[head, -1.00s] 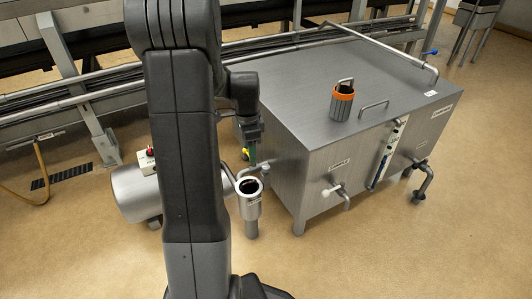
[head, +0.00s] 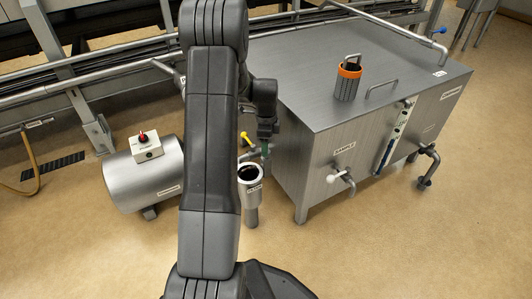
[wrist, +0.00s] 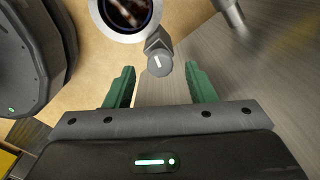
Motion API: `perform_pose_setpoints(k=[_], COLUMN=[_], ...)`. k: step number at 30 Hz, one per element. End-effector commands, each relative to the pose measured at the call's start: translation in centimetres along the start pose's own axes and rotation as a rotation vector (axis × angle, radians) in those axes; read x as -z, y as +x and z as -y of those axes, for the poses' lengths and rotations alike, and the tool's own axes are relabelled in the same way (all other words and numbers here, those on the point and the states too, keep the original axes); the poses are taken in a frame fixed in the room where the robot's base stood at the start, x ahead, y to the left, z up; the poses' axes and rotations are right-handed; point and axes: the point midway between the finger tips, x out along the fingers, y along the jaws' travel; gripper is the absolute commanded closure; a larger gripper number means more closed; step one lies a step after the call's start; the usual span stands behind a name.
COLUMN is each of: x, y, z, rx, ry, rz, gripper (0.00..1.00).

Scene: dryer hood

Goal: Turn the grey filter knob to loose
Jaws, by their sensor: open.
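The grey filter knob (wrist: 160,64) shows in the wrist view as a small round cap with a white mark line, on a short stem beside a round open-topped cup (wrist: 152,22). My gripper (wrist: 160,70) is open, with one green finger to each side of the knob in the picture. There is a visible gap on both sides, and I cannot tell how far the knob lies beyond the fingertips. In the head view my gripper (head: 265,151) hangs just behind the metal cup (head: 250,190). The knob cannot be made out there.
A large steel tank (head: 330,105) stands close to the right of my gripper, with a sample tap (head: 340,178) in front. An orange-rimmed cup (head: 348,80) sits on it. A steel cylinder (head: 140,185) carrying a red-knobbed box (head: 147,148) is at left. The floor at front right is clear.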

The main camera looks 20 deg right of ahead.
Motion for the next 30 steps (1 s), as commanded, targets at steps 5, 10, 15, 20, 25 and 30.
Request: perform_pose_setpoints(k=[5,10,15,20,25,30], x=[0.0,0.0,0.0,0.0,0.0,0.0], y=[2.1,2.5,2.5,2.5,2.5,2.4], z=[0.0,0.0,0.0,0.0,0.0,0.0], rx=[-0.001,0.000,0.000,0.000,0.000,0.000], ry=[-0.001,-0.001,-0.001,-0.001,-0.001,-0.014], rz=[0.000,0.000,0.000,0.000,0.000,0.000], gripper=[0.50,0.50,0.50,0.74,0.95,0.95])
